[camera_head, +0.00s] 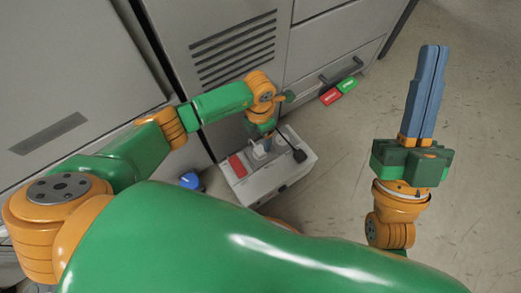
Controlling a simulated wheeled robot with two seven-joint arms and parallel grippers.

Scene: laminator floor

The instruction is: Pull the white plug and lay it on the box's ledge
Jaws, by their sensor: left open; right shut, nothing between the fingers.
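The box (262,188) is pale grey and stands on the floor beside the cabinets. On its top is a small white plug (259,152), partly hidden by my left gripper (264,141). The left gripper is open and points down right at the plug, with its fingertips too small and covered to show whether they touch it. A black plug (298,155) is to the right of the white one, and a red part (237,166) is at the left. The ledge cannot be made out clearly. My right gripper (432,50) is shut and empty, raised over the floor at the right.
Grey cabinets (335,42) with vents and a handle stand behind the box. A red block (331,96) and a green block (347,85) show near the handle. A blue object (190,180) is left of the box. The floor (340,190) to the right is clear.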

